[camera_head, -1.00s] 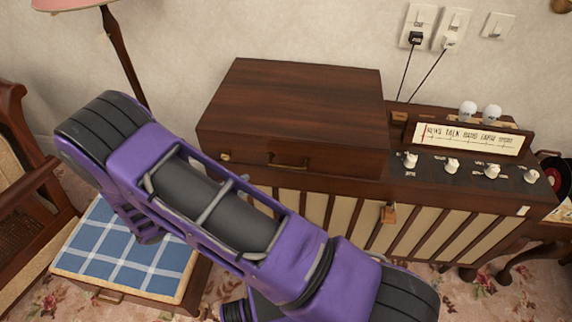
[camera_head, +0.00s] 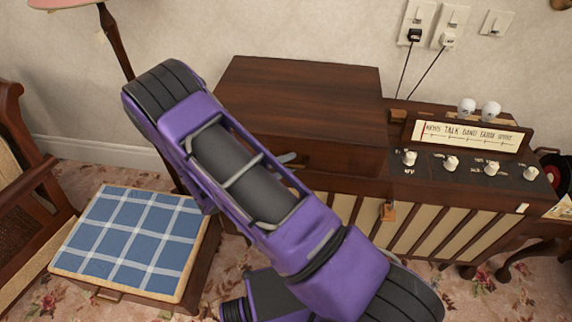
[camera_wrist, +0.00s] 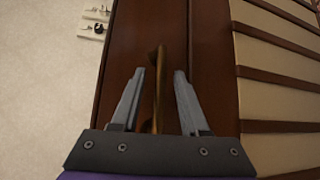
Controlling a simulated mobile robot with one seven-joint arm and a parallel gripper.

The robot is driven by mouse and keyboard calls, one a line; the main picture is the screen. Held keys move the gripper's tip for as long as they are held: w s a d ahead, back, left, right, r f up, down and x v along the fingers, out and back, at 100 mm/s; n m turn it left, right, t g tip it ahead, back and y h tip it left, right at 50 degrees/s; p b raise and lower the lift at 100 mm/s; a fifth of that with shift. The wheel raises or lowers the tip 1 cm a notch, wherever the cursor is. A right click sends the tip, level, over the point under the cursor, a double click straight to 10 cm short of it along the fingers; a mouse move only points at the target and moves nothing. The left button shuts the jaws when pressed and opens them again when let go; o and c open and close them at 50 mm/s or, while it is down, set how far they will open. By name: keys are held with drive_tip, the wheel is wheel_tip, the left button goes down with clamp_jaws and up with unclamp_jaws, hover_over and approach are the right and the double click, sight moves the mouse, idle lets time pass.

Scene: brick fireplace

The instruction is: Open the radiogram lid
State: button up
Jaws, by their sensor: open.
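The radiogram (camera_head: 430,215) is a dark wood cabinet against the wall with a slatted cream front. Its lid (camera_head: 305,95) is the raised box at the left, and it lies shut. A brass handle (camera_wrist: 157,85) on the lid's front face shows in the wrist view. My gripper (camera_wrist: 157,72) is open, with one finger on each side of the handle and space between fingers and handle. I cannot tell whether the fingers reach past it in depth. In the head view my purple arm hides the handle and the lid's left front; a grey fingertip (camera_head: 288,158) shows beside the arm.
A dial panel (camera_head: 465,135) and several white knobs (camera_head: 451,163) are right of the lid. A stool with a blue checked top (camera_head: 130,235) and a wooden chair (camera_head: 30,200) stand at the left. A lamp post (camera_head: 115,45) stands behind. Plain wall is behind the lid.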

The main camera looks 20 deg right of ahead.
clamp_jaws()
idle(1.4)
